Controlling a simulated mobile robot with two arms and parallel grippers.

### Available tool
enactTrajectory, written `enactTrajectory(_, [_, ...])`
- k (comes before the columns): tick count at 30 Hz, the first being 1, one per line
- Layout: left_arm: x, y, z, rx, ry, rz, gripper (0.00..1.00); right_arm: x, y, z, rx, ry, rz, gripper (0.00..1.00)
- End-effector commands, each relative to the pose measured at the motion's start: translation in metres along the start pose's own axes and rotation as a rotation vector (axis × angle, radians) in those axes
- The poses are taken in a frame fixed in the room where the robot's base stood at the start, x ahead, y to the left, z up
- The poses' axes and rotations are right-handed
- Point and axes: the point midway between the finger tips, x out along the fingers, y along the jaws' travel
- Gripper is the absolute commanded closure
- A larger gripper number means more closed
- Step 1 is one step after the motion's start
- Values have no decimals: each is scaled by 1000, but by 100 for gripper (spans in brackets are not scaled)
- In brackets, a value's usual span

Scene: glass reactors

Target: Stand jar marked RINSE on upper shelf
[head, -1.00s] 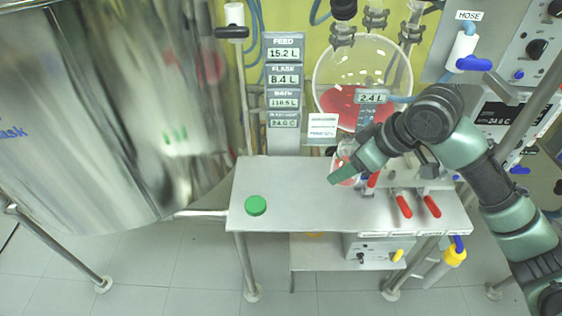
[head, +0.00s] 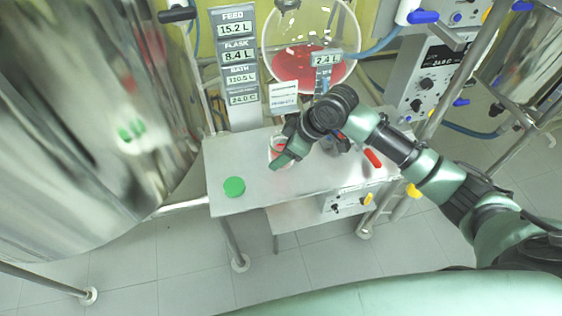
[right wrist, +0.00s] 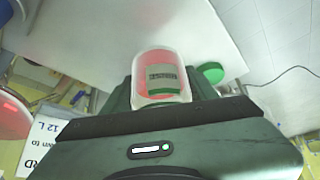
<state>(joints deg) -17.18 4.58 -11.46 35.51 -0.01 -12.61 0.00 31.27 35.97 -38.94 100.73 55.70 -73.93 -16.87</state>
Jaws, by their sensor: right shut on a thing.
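My right gripper (head: 282,154) is shut on a small clear jar (head: 274,146) with red in it, over the back left part of the steel upper shelf (head: 228,158). In the right wrist view the jar (right wrist: 150,62) sits between the fingers with a dark green label facing the camera; its lettering is too small to read. I cannot tell whether the jar's base touches the shelf. A round green lid (head: 234,187) lies on the shelf left of the jar, and it also shows in the right wrist view (right wrist: 210,72). My left gripper is out of view.
A round flask (head: 305,62) with red liquid and a display column (head: 238,75) stand behind the shelf. Large steel vessels stand at left (head: 90,130) and right (head: 525,50). Red-handled valves (head: 372,158) are on the right. The front of the shelf is clear.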

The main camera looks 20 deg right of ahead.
Motion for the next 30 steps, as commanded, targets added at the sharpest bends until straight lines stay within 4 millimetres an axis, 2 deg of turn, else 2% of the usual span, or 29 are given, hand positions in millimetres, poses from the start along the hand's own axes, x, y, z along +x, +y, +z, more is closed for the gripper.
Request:
enactTrajectory(8, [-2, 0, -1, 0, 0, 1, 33, 20, 0, 10, 1, 2, -2, 92])
enactTrajectory(14, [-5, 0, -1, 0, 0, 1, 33, 44, 0, 25, 2, 2, -1, 92])
enactTrajectory(25, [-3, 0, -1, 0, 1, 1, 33, 49, 0, 27, 1, 3, 1, 92])
enactTrajectory(26, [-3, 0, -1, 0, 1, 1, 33, 50, 0, 28, 1, 2, 0, 39])
enactTrajectory(28, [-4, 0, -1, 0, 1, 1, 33, 49, 0, 28, 0, 2, 0, 20])
enactTrajectory(30, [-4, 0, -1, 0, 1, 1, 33, 49, 0, 28, 0, 2, 0, 20])
